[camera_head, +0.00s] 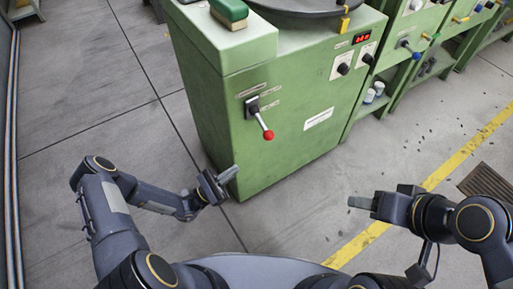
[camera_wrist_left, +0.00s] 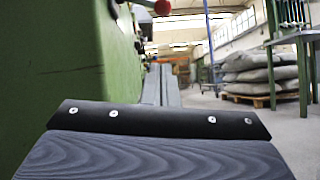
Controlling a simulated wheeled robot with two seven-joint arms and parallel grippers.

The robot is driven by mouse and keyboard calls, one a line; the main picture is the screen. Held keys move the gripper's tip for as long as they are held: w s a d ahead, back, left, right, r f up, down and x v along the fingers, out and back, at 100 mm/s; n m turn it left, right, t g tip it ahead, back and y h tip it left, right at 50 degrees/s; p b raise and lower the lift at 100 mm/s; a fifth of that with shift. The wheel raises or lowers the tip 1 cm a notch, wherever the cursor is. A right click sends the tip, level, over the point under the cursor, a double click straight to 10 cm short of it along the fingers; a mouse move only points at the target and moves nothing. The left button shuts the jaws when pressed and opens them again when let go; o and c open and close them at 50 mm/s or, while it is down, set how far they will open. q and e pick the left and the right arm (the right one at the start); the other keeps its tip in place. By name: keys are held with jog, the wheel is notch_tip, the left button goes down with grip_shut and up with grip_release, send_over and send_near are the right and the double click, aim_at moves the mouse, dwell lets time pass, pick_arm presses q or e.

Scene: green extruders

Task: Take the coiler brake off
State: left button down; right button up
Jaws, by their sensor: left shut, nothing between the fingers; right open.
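The red knob also shows at the top of the left wrist view (camera_wrist_left: 163,7). My left gripper (camera_head: 229,174) is shut and empty, below and left of the knob, close to the cabinet and apart from the lever. My right gripper (camera_head: 352,202) is open and empty, over the floor right of the cabinet.
Two dark knobs and a red display (camera_head: 362,37) are on the cabinet's right part. A green-topped block (camera_head: 229,12) and a dark round pan (camera_head: 295,4) are on top. More green machines continue right. A yellow line (camera_head: 365,240) crosses the floor. Stacked sacks (camera_wrist_left: 262,72) stand farther off.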

aim_at(262, 124)
pick_arm(q)
jog(key=s+a+r+b+x, duration=0.1)
jog(key=r+x, duration=0.1)
jog(key=x, duration=1)
jog(key=shift+d+r, duration=0.3)
jog(key=shift+r, duration=0.1)
pick_arm(e)
jog(key=shift+f, duration=0.7)
jog(key=shift+r, duration=0.1)
